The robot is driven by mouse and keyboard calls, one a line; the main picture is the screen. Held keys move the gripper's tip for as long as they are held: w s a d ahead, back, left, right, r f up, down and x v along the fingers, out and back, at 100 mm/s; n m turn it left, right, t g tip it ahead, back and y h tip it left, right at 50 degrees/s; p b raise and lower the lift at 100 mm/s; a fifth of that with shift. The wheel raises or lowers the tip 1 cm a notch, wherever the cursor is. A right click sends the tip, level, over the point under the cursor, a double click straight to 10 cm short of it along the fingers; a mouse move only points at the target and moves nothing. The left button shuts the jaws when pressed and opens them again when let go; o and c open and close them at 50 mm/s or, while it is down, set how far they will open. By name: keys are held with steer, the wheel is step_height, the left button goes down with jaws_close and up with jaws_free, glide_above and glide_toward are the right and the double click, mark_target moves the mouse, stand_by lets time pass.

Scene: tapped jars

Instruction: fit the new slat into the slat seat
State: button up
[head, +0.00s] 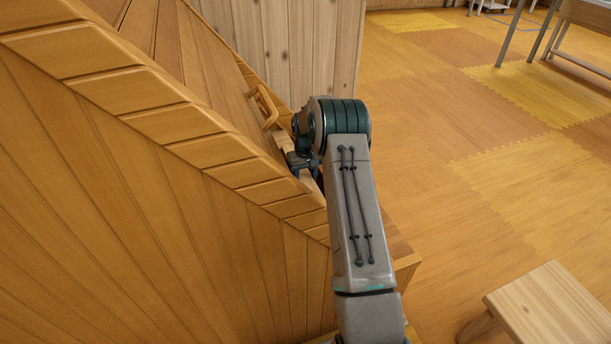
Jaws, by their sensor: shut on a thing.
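My gripper (300,163) is at the middle of the head view, mostly hidden behind my arm's wrist. It is shut on a pale wooden piece (309,181), which looks like the new slat. Only a short part of this piece shows below the jaws, close to the edge of the sloped wooden structure. I cannot tell whether it touches that structure. The slat seat cannot be made out; my wrist and the structure's edge may hide it.
A large plank-clad wooden structure (150,200) with a sloped, tiled edge fills the left. A wooden handle (265,106) sticks out just beyond my gripper. A wooden stool (555,305) stands at lower right. The floor (470,170) on the right is mostly clear.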

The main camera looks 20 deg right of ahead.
steer(key=shift+f+b, duration=0.3)
steer(key=shift+f, duration=0.4)
steer(key=shift+r, duration=0.1)
steer(key=o, duration=1.2)
step_height(320, 180, up, 14)
steer(key=p, duration=0.4)
